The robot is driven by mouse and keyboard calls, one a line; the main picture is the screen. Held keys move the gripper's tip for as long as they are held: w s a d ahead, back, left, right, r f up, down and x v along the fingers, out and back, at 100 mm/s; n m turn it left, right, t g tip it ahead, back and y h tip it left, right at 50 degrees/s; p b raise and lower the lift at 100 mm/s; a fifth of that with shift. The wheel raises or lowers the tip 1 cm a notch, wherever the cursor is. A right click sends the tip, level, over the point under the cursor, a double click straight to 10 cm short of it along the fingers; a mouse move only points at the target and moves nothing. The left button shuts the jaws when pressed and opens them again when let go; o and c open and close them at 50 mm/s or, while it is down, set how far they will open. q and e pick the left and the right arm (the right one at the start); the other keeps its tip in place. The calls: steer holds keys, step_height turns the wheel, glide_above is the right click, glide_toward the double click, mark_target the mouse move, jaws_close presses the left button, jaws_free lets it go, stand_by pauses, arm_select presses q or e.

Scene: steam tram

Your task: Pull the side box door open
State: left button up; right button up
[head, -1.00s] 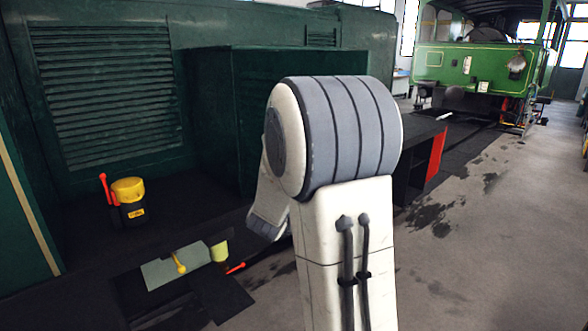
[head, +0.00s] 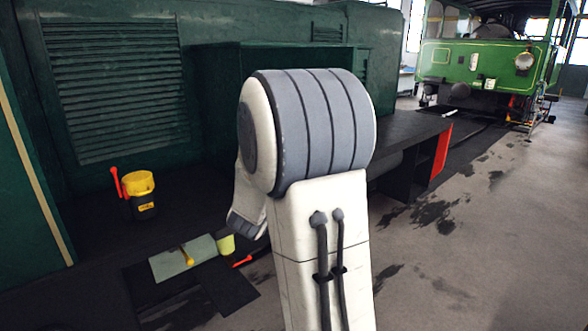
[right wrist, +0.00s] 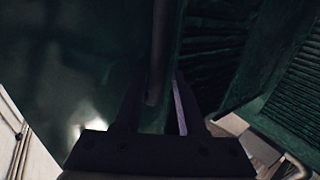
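A dark green side box (head: 210,105) juts out from the green tram side in the head view; my arm hides much of it. In the right wrist view a dark, glossy green panel (right wrist: 75,45) fills the left, and a slim upright bar (right wrist: 158,50) like a handle stands in front of it. My right gripper (right wrist: 158,95) has its fingers apart, one on each side of the bar's lower end, with narrow gaps seeming to show beside it. Whether it touches the bar is too dark to tell. I see no open door. My left gripper is out of view.
A yellow and black container (head: 140,190) with a red handle stands on the dark ledge. A grey-green plate (head: 180,258) and a yellow-green cup (head: 226,244) lie lower down. A green tram (head: 480,65) stands far right. The floor (head: 480,240) at right is clear.

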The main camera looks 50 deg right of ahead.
steer(key=shift+s+f, duration=0.1)
steer(key=shift+f, duration=0.05)
steer(key=b+v, duration=0.1)
steer(key=v, duration=0.9)
steer(key=shift+a, duration=0.2)
stand_by(0.3)
